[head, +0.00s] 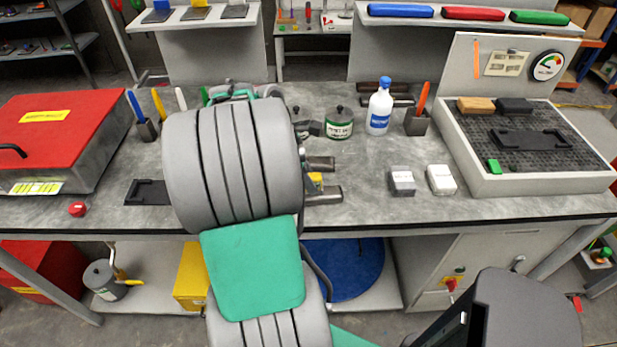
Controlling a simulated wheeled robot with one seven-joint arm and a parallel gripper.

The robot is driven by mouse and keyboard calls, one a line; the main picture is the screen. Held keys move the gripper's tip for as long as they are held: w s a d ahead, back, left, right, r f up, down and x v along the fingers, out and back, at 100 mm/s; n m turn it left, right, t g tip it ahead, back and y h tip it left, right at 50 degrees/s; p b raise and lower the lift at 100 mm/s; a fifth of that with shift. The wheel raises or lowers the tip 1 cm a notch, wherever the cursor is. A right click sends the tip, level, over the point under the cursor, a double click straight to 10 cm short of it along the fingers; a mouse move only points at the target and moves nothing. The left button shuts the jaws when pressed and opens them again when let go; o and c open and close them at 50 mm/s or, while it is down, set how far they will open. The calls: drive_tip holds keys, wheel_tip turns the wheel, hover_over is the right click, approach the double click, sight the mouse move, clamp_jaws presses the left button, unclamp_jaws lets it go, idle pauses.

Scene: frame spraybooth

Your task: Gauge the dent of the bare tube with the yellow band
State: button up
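My arm stretches over the middle of the bench and hides much of it. My gripper does not show. Just right of the arm, the ends of two bare grey metal pieces, perhaps tubes, stick out: one farther back (320,163) and one nearer (325,196). A small yellow patch (316,179) shows between them; I cannot tell whether it is a band on a tube. No dent can be made out. A dial (547,66) is mounted on the panel at the right; I cannot tell whether a dent gauge is in view.
A red-lidded box (48,125) stands at the left of the bench (360,210). A white bottle (380,108), a green-labelled tin (339,122) and two small blocks (403,181) (441,179) stand right of the arm. A grated tray (480,184) fills the right end. The front right is clear.

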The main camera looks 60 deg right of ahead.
drive_tip(key=o, duration=0.4)
drive_tip(key=shift+r, duration=0.1)
drive_tip(key=p+v, duration=0.1)
drive_tip(key=v, duration=0.6)
drive_tip(key=shift+p, duration=0.3)
drive_tip(key=shift+w+a+r, duration=0.2)
drive_tip(key=shift+w+r, duration=0.05)
drive_tip(key=shift+r, duration=0.05)
drive_tip(key=w+a+m+t+h, duration=0.15)
drive_tip(key=w+a+t, duration=0.25)
drive_tip(key=w+a, duration=0.8)
drive_tip(key=a+f+m+t+y, duration=0.1)
drive_tip(key=a+m+t+y, duration=0.2)
drive_tip(key=a, duration=2.1)
drive_tip(key=shift+w+m+y, duration=0.45)
drive_tip(key=shift+m, duration=0.4)
drive_tip(key=shift+a+f, duration=0.1)
drive_tip(key=shift+f, duration=0.05)
